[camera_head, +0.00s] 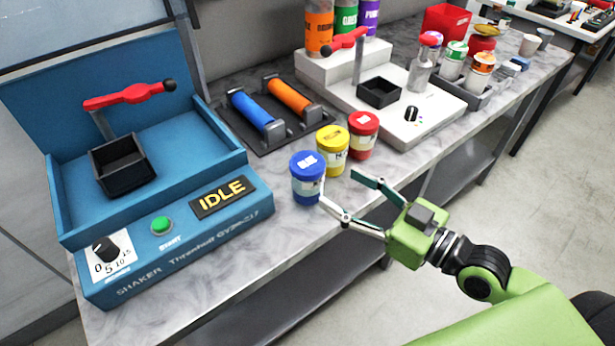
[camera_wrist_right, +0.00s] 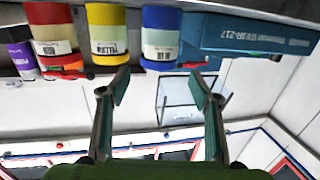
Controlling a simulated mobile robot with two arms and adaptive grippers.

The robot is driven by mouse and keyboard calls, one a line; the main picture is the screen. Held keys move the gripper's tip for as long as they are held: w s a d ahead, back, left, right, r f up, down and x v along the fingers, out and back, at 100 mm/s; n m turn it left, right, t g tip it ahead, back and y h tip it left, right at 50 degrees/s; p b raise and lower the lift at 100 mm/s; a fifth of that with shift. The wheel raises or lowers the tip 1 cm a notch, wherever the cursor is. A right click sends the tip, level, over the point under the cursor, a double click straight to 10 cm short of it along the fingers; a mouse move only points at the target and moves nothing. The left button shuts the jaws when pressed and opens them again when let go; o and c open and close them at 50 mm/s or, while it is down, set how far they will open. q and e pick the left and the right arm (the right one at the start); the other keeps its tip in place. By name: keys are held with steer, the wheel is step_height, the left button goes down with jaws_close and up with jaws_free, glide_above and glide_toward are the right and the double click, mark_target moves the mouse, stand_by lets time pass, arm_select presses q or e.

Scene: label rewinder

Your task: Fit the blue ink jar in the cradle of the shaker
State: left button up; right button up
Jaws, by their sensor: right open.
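The blue ink jar (camera_head: 307,180) stands upright on the marble-look bench, just right of the blue shaker (camera_head: 170,262). In the right wrist view the blue jar (camera_wrist_right: 161,32) shows upside down above the fingers. The shaker's dark cradle (camera_head: 123,168) is an empty square cup, with a red clamp lever (camera_head: 130,95) raised above it. My right gripper (camera_head: 336,198) is open and empty at the bench's front edge. Its fingers point toward the jars, and one fingertip is close to the blue jar; I cannot tell whether they touch. My left gripper is out of view.
A yellow jar (camera_head: 332,148) and a red jar (camera_head: 363,133) stand close behind the blue one. A dark rack with blue and orange rollers (camera_head: 258,113) lies behind. A white machine (camera_head: 405,125) stands farther right. The shaker display (camera_head: 222,197) reads IDLE.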

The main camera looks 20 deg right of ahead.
mark_target(321, 174)
steer(key=shift+p+x, duration=0.55)
steer(key=shift+x, duration=1.9)
steer(key=shift+w+a+r+p, duration=0.25)
steer(key=shift+w+r+p, duration=0.05)
steer(key=shift+w, duration=0.1)
steer(key=x, duration=0.1)
steer(key=p+x, duration=0.1)
steer(key=x, duration=0.1)
steer(key=shift+w+d+r, duration=0.1)
steer(key=shift+w+r, duration=0.05)
steer(key=shift+r, duration=0.1)
steer(key=shift+w+a+f, duration=0.15)
steer(key=shift+w+a, duration=0.2)
steer(key=shift+w, duration=0.15)
steer(key=c, duration=1.4)
steer(key=shift+o, duration=0.2)
